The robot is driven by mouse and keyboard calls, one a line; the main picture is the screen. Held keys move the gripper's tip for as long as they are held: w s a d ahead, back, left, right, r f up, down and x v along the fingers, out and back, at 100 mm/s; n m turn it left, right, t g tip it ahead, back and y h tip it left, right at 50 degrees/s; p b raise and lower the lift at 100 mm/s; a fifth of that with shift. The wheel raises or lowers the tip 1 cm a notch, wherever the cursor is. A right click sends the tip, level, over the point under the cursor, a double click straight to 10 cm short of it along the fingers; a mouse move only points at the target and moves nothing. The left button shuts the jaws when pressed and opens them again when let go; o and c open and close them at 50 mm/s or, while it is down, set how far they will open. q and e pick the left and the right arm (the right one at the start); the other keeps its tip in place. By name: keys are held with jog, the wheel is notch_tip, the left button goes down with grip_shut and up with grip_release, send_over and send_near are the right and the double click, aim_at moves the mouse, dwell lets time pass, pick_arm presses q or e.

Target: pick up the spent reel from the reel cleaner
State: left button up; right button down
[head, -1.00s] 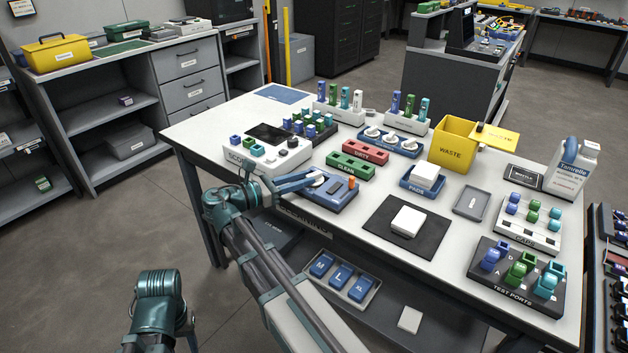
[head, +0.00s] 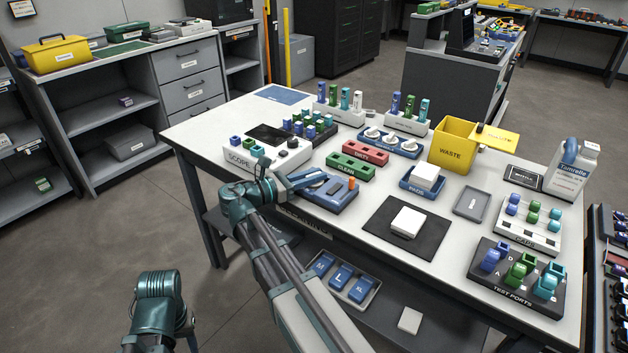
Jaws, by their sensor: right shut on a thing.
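The reel cleaner (head: 343,198) is a blue block with an orange knob, near the front edge of the white bench. My right gripper (head: 318,178) reaches over its left part from the left, its blue fingers shut on the spent reel. The reel is mostly hidden between and below the fingers, and I cannot tell if it is clear of the cleaner. My left arm shows at the bottom left, but its gripper is not in view.
The scope (head: 264,157) stands left of the cleaner. The green clean rack (head: 350,167) and red dirty rack (head: 365,152) are behind it. A blue holder with white reels (head: 390,142) is farther back. The yellow waste bin (head: 453,143) and dark mat (head: 405,243) are to the right.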

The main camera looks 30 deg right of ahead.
aim_at(314, 174)
jog(key=shift+r, duration=0.1)
jog(key=shift+r+p, duration=0.6)
jog(key=shift+p, duration=0.1)
notch_tip(314, 174, up, 3)
jog(key=p, duration=0.3)
jog(key=shift+s+a+f+b, duration=0.3)
jog(key=shift+s+a, duration=0.5)
jog(key=shift+s, duration=0.05)
jog(key=s+a+r+p, duration=0.1)
jog(key=s+a, duration=0.8)
jog(key=a, duration=0.1)
jog(key=shift+s, duration=0.15)
jog(key=shift+r, duration=0.1)
